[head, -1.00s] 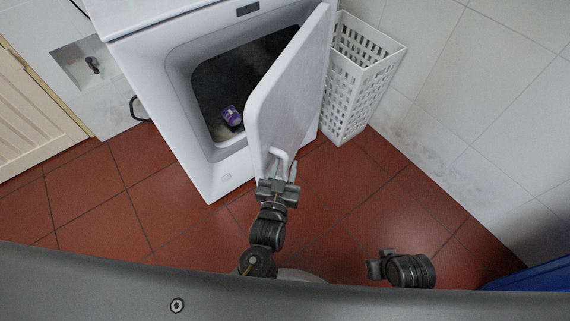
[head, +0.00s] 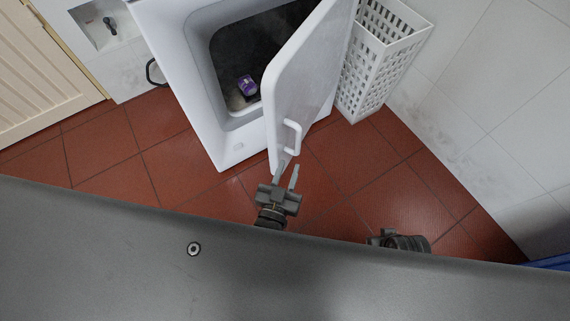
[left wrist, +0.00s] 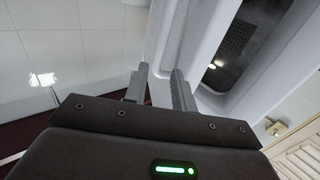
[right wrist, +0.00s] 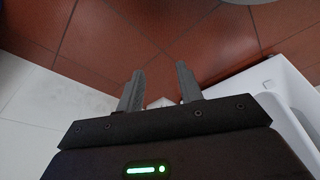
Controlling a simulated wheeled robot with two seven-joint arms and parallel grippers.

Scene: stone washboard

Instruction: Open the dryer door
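The white dryer (head: 180,75) stands at the top middle of the head view, with its dark drum open to view. Its door (head: 305,85) stands swung wide out to the right, with a white handle (head: 293,138) near the free lower edge. My left gripper (head: 286,176) is just below the handle with its fingers apart and nothing between them. In the left wrist view the left fingers (left wrist: 158,85) are apart beside a white panel. My right gripper (head: 380,236) is low over the floor, away from the door. Its fingers (right wrist: 159,85) are apart and empty in the right wrist view.
A purple item (head: 247,85) lies inside the drum. A white lattice basket (head: 375,70) stands close behind the door on the right, against the tiled wall. Red floor tiles (head: 350,185) in front are clear. A blue object (head: 550,262) shows at the lower right.

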